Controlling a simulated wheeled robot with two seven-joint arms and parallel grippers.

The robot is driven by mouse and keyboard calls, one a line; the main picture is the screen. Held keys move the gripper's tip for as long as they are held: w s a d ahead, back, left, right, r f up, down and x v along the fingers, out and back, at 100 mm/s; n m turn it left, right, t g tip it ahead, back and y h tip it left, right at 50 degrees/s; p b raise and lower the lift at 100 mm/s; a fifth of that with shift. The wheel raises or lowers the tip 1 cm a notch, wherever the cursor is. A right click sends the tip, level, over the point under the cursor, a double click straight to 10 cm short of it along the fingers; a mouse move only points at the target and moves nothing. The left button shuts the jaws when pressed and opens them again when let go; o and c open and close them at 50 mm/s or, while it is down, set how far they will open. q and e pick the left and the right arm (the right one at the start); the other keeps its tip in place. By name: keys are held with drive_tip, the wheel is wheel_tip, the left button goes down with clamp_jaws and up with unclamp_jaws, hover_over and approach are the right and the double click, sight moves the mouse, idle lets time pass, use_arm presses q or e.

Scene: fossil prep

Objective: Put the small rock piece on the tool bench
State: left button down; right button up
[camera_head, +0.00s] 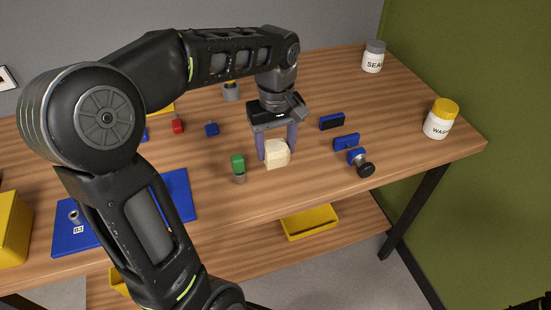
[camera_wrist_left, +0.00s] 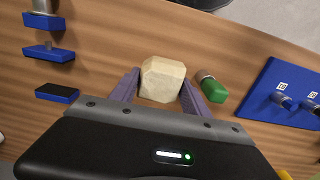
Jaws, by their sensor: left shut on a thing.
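The small rock piece (camera_head: 276,154) is a pale cream, blocky lump at the middle of the wooden tool bench (camera_head: 330,185). My left gripper (camera_head: 276,145) points down over the bench and is shut on the rock, with one purple finger on each side. The rock also shows between the fingers in the left wrist view (camera_wrist_left: 162,79). It is at or just above the bench top; I cannot tell whether it touches. My right gripper is not in view.
Blue blocks (camera_head: 346,142) and a black-knobbed tool (camera_head: 361,162) lie to the right. White jars (camera_head: 438,120) stand far right. A yellow tray (camera_head: 309,222) is below.

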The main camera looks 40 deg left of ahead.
sight(276, 159)
use_arm(q)
drive_tip(key=shift+f, duration=0.25)
drive_tip(key=shift+f, duration=1.85)
drive_tip(key=shift+f, duration=0.2)
drive_tip(key=c, duration=0.5)
unclamp_jaws()
drive_tip(key=shift+r, duration=0.15)
wheel_tip(276, 159, up, 12)
drive_tip(key=shift+r+p, duration=0.1)
drive_tip(key=shift+p, duration=0.4)
